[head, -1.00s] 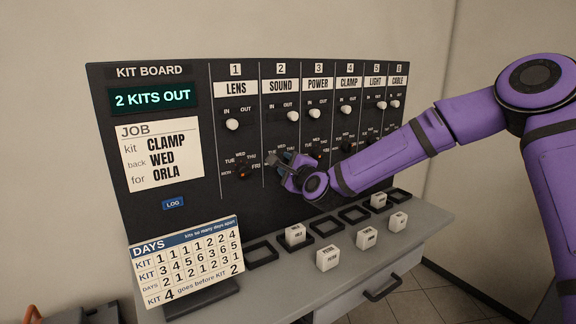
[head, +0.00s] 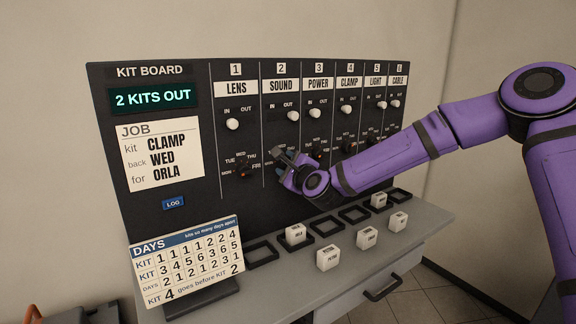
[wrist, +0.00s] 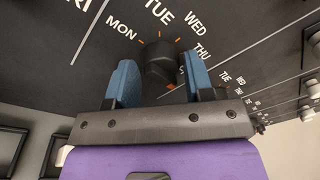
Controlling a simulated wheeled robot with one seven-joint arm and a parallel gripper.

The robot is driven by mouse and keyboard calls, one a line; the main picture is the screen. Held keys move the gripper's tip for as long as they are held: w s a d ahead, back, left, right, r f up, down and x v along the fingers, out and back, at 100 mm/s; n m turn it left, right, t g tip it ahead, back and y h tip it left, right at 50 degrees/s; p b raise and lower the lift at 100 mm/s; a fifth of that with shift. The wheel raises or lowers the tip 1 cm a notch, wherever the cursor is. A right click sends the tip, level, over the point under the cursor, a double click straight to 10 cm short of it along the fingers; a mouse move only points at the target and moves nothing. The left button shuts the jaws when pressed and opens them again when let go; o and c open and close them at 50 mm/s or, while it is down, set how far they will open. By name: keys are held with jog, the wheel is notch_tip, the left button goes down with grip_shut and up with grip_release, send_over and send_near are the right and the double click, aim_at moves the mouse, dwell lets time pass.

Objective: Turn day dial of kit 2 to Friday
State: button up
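The kit board (head: 160,220) stands upright behind a grey shelf. The kit 2 column is labelled SOUND (head: 281,86), and its white slider (head: 292,116) sits on the OUT side. My gripper (head: 281,160) is at the day dial of kit 2, covering most of it in the head view. In the wrist view the dark dial knob (wrist: 160,68) stands between the two blue fingers of my gripper (wrist: 158,75). A gap shows between the left finger and the knob; the right finger is very close to it. MON, TUE, WED and THU are readable; the knob's pointer direction is unclear.
The kit 1 dial (head: 243,169) is left of my gripper, and the kit 3 dial (head: 317,153) is close on its right. White blocks (head: 329,259) and dark square frames (head: 262,251) are on the shelf below. A DAYS card (head: 187,262) stands at front left.

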jog(key=shift+o, duration=0.8)
jog(key=v, duration=1)
jog(key=shift+s+d, duration=0.15)
jog(key=shift+s, duration=0.2)
